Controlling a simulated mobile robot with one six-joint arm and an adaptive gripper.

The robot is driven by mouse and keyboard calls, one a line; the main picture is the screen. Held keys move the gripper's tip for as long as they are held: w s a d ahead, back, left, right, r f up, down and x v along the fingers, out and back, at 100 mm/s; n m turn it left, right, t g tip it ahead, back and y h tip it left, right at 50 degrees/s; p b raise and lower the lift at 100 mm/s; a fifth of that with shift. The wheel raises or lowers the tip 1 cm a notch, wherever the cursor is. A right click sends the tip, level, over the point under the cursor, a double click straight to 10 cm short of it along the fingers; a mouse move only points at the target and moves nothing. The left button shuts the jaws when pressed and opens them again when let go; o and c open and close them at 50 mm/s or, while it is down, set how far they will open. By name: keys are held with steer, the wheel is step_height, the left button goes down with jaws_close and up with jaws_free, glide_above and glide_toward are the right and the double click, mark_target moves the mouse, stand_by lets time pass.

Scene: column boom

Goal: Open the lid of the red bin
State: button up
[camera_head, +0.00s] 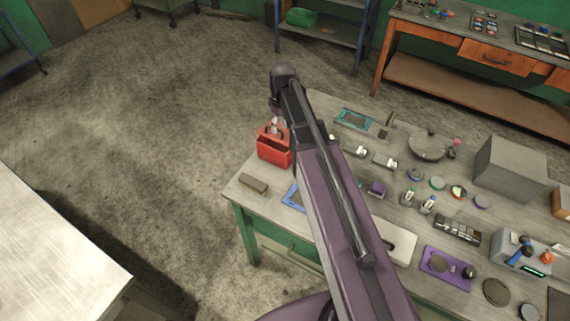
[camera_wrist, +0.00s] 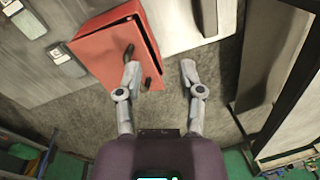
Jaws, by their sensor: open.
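The red bin (camera_head: 274,153) stands near the left corner of the workbench. In the wrist view the bin (camera_wrist: 100,50) is at the upper left, with a dark handle (camera_wrist: 128,52) on its red face and a dark line along its right edge. My gripper (camera_wrist: 160,74) is open and empty. Its left fingertip is right by the dark handle; I cannot tell whether they touch. Its right fingertip is clear of the bin, to the right. In the head view my gripper (camera_head: 275,126) is over the bin's top, partly hidden by my arm. How far the lid stands open is unclear.
The workbench (camera_head: 240,193) carries a brown block (camera_head: 253,184) in front of the bin, a blue tray (camera_head: 293,198), a teal tray (camera_head: 354,119) and a grey box (camera_head: 510,168). Several small items crowd its right side. The floor (camera_head: 150,130) left of the bench is clear.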

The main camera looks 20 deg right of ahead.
steer(key=s+f+m+b, duration=0.4)
steer(key=s+f+b, duration=0.1)
steer(key=s, duration=0.5)
steer(key=shift+a+f+t+h+b, duration=0.3)
steer(key=shift+a+f+t+h, duration=0.1)
steer(key=shift+f, duration=0.25)
steer(key=c, duration=0.7)
steer(key=w+n, duration=0.1)
steer(key=w+r+n+p, duration=0.1)
steer(key=n, duration=0.1)
steer(key=w+r+n+p, duration=0.1)
steer(key=n, duration=0.1)
steer(key=shift+w+r, duration=0.1)
steer(key=shift+w, duration=0.2)
steer(key=w+r+n+p, duration=0.3)
steer(key=w+n, duration=0.3)
steer(key=n, duration=0.4)
steer(key=w+a+r+n+p, duration=0.1)
steer(key=w+r+n+p, duration=0.2)
steer(key=w+n, duration=0.3)
steer(key=shift+r+n+h+p, duration=0.35)
steer(key=shift+n+p, duration=0.1)
steer(key=shift+n, duration=1.65)
steer(key=shift+a, duration=0.1)
